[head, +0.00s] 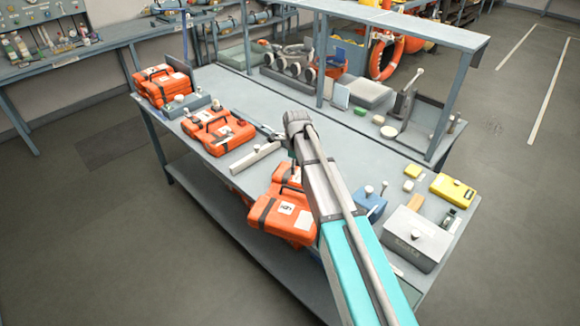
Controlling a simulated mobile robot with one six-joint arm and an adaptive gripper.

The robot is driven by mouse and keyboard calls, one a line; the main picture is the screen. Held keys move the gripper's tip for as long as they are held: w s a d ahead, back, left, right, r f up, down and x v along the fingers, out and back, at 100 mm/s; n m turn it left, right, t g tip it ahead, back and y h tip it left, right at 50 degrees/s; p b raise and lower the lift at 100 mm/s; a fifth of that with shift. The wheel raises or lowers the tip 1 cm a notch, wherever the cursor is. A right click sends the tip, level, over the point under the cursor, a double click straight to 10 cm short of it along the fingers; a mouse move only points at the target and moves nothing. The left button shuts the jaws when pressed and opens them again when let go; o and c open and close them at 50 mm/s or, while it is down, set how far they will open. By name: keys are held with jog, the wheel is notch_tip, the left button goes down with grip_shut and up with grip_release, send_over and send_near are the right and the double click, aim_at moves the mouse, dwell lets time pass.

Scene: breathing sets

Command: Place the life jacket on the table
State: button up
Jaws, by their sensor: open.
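Orange packs with dark straps, which look like folded life jackets, lie along the near side of the grey table (345,150). One pack (163,86) is at the far left corner. A second pack (218,131) lies left of my gripper. Which pack is the task's life jacket is not clear.
A grey box (418,238), a blue box (371,205) and a yellow case (453,188) stand on the right end. A raised shelf (395,22) on posts runs along the back. An orange ring buoy (387,58) is behind it. The table's middle strip is fairly clear.

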jog(key=shift+r, duration=0.2)
dwell(0.6)
jog(key=shift+s, duration=0.1)
jog(key=s+d+n, duration=0.7)
jog(key=s+n, duration=0.4)
jog(key=s+d+n, duration=0.7)
jog(key=s+n, duration=0.4)
jog(key=s, duration=0.1)
jog(key=shift+d, duration=0.2)
jog(key=shift+s, duration=0.1)
notch_tip(320, 180, down, 3)
jog(key=b, duration=0.3)
jog(key=shift+f, duration=0.15)
